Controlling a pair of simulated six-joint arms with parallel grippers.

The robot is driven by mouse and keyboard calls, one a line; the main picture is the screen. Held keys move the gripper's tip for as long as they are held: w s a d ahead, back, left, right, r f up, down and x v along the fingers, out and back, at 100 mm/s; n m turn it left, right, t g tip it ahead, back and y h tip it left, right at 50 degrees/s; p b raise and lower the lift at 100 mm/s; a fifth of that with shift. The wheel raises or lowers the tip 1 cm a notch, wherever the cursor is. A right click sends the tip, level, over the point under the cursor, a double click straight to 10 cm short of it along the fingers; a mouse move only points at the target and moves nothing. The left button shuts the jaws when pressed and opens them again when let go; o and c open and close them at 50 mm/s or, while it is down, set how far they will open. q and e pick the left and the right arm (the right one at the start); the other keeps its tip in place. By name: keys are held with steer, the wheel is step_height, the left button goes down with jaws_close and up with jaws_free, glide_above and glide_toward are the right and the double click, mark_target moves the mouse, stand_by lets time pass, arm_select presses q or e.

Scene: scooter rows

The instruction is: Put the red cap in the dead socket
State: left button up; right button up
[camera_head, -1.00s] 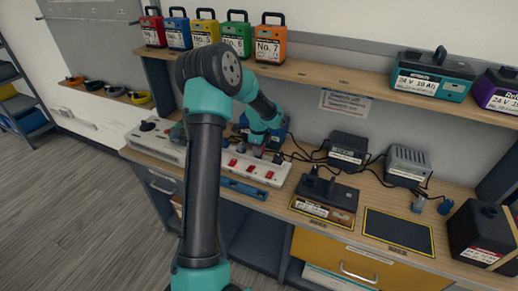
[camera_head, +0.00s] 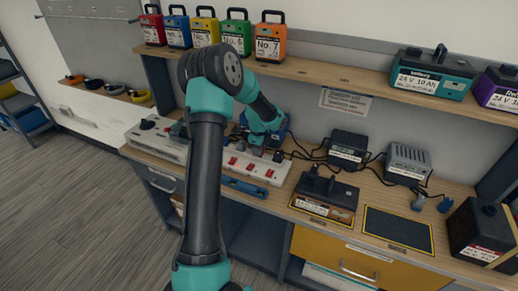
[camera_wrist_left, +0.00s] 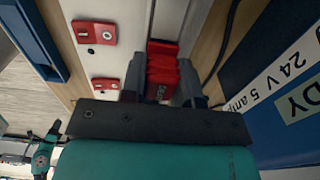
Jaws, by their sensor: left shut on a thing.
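The red cap (camera_wrist_left: 162,72) sits between the two fingers of my left gripper (camera_wrist_left: 162,80) in the left wrist view, and the gripper is shut on it. In the head view my left gripper (camera_head: 257,150) is low over the back of the white socket strip (camera_head: 283,170). The strip's white body also shows in the left wrist view (camera_wrist_left: 112,64), beside and beyond the cap. The cap's far end meets the strip area, but I cannot tell whether it is inside a socket. The socket under it is hidden. My right gripper is out of view.
A blue battery (camera_head: 283,128) stands close behind the gripper; its dark blue side fills the right of the wrist view. A shelf (camera_head: 330,75) with batteries hangs above.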

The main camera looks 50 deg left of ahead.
arm_select(q)
steer(key=shift+f, duration=0.3)
steer(key=o, duration=1)
step_height(320, 180, up, 18)
steer(key=shift+f, duration=0.25)
stand_by(0.8)
